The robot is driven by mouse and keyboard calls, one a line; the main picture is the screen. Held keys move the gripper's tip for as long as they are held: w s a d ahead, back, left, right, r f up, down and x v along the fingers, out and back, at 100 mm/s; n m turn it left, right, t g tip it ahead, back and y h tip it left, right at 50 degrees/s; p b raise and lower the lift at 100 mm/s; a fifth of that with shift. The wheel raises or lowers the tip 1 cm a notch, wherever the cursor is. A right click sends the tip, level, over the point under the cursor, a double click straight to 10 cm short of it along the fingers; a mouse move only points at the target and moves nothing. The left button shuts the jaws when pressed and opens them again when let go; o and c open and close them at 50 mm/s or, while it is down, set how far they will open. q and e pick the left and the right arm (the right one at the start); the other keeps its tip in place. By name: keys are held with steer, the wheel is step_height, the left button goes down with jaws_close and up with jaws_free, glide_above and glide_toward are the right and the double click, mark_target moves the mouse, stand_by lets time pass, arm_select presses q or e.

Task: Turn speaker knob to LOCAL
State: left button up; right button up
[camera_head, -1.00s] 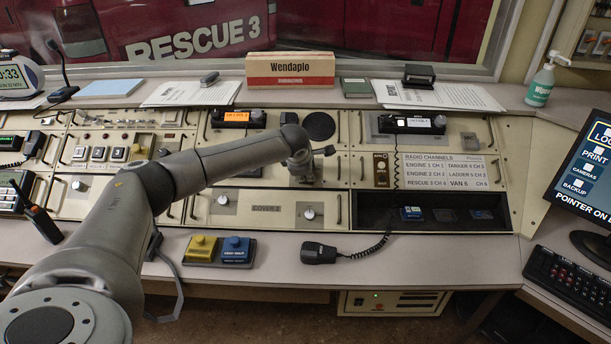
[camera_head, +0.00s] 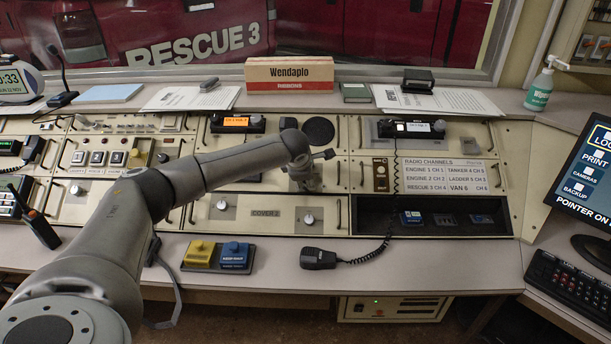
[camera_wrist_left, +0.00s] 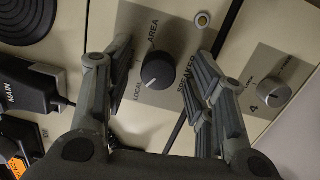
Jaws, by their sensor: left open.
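The speaker knob (camera_wrist_left: 158,70) is a round dark knob on a grey plate in the left wrist view. AREA is printed above it, LOCAL at its lower left and SPEAKER at its right. A small white mark shows near the knob's lower edge; its exact pointing is hard to tell. My left gripper (camera_wrist_left: 160,92) is open, with one finger on each side of the knob and a gap on both sides. In the head view my left gripper (camera_head: 318,168) is over the middle of the console, and the knob is hidden there.
A silver knob (camera_wrist_left: 273,92) marked 4 is close beside the right finger. A black MAIN handset (camera_wrist_left: 28,90) is at the left. In the head view, a microphone (camera_head: 318,257) and a yellow and blue button box (camera_head: 217,255) lie on the front ledge.

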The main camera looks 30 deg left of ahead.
arm_select(q)
steer(key=v, duration=1.2)
steer(key=shift+d, duration=0.1)
stand_by(0.4)
